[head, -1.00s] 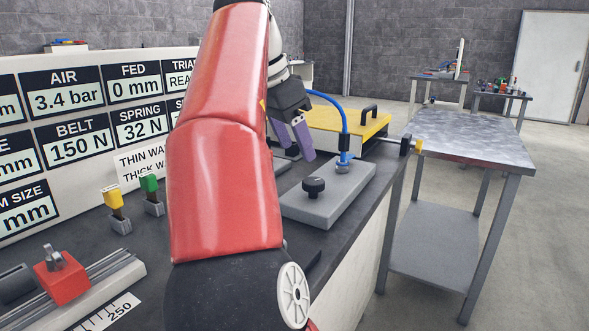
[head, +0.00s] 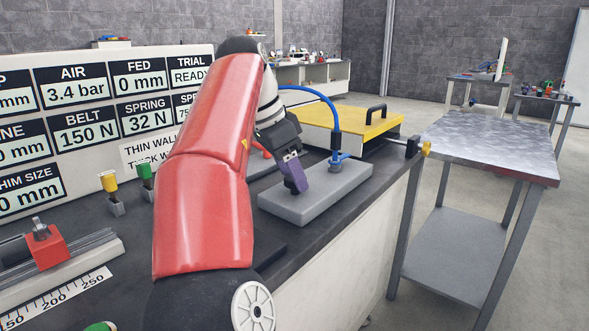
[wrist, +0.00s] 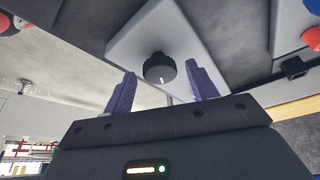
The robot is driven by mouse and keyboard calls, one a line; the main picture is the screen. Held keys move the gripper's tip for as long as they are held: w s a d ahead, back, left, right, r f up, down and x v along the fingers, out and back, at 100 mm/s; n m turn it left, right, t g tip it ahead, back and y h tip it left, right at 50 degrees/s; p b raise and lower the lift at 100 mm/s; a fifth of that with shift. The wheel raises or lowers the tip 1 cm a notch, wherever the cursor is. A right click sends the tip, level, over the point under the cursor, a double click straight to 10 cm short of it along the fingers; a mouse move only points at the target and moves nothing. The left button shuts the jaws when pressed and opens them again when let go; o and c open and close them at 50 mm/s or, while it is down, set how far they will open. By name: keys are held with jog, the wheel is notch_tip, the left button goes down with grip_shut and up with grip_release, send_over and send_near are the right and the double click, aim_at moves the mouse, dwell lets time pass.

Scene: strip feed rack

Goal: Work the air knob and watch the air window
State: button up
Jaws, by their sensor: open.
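The air window (head: 77,84) on the panel at the left reads 3.4 bar. The air knob (wrist: 159,68) is black and round with a white mark, on a grey block (head: 315,199). In the wrist view it lies ahead of and between my open finger tips, with bare space on both sides. In the head view my gripper (head: 295,174) is over the block and its purple finger hides the knob. I cannot tell whether the fingers are level with the knob. A blue hose (head: 330,110) runs to a fitting on the block.
Other windows include belt (head: 86,130) at 150 N and spring (head: 147,119) at 32 N. A yellow plate (head: 365,135) with a black handle lies behind the block. A red clamp (head: 45,248) sits on a rail at left. A metal table (head: 480,150) stands at right.

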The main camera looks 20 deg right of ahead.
jog(key=c, duration=1)
jog(key=n+b, duration=0.1)
jog(key=n+t+b, duration=0.1)
jog(key=n+b, duration=0.1)
jog(key=shift+s+f+y, duration=0.15)
jog(key=shift+y, duration=0.15)
jog(key=n+b, duration=0.1)
jog(key=n+t+b, duration=0.1)
jog(key=n, duration=0.1)
jog(key=shift+s+d+n+y, duration=0.15)
jog(key=shift+n+y, duration=0.15)
jog(key=shift+y, duration=0.1)
jog(key=n, duration=0.2)
jog(key=n+t+y, duration=0.1)
jog(key=n, duration=0.1)
jog(key=shift+s+d+r, duration=0.1)
jog(key=shift+d+r, duration=0.1)
jog(key=shift+r, duration=0.05)
jog(key=shift+n+t+y, duration=0.3)
jog(key=shift+n+y, duration=0.2)
jog(key=shift+n, duration=0.8)
jog(key=o, duration=1)
jog(key=shift+f, duration=0.1)
